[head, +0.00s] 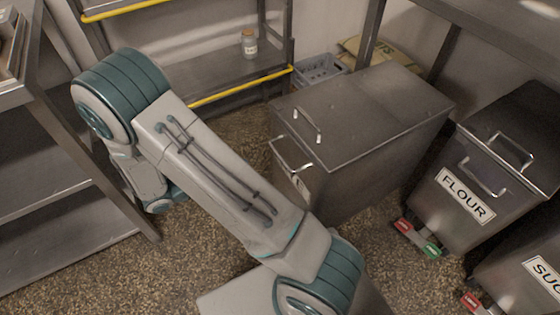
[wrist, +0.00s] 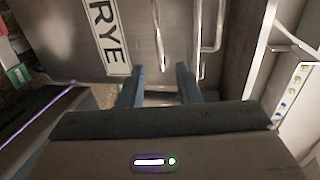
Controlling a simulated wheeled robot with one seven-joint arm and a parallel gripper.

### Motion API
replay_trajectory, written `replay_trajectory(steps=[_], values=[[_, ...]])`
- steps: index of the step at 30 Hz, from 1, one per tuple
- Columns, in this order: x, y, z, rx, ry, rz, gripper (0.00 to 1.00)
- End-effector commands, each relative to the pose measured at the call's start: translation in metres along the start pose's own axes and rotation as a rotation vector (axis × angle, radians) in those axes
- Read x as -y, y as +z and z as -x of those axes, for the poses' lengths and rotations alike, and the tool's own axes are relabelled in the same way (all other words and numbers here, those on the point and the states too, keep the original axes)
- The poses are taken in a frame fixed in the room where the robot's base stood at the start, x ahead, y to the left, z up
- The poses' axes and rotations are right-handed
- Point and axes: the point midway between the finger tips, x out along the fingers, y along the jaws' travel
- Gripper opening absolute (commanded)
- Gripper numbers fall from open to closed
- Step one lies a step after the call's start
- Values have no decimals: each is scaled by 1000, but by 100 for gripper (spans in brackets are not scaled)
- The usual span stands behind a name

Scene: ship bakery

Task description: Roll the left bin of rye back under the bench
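The rye bin (head: 365,105) is a grey metal bin with a flat lid, at the left of the row in the head view. It juts out in front of the bench (head: 500,35), further than the flour bin. My arm partly covers its front. In the wrist view its RYE label (wrist: 108,38) and front handle (wrist: 160,38) show close up. My gripper (wrist: 160,72) is open in front of the bin, its two fingers apart. The handle appears in line with the gap between them; I cannot tell whether it lies inside. The gripper is hidden in the head view.
The flour bin (head: 465,190) and the sugar bin (head: 525,275) stand to the right. A grey crate (head: 318,70) and a sack (head: 385,55) lie behind the rye bin. Metal shelving (head: 60,170) stands left.

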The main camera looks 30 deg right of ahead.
Motion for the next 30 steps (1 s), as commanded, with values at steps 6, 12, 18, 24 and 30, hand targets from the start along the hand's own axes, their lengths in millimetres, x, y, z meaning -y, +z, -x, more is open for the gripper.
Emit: replay_trajectory(steps=[6, 12, 18, 24, 30], values=[[-5, 1, -13, 8, -11, 20, 30], [-6, 1, -48, 6, -9, 18, 30], [-6, 1, -83, 5, -9, 19, 30], [-5, 1, -114, 5, -8, 18, 30], [-4, 2, -132, 7, -8, 17, 30]])
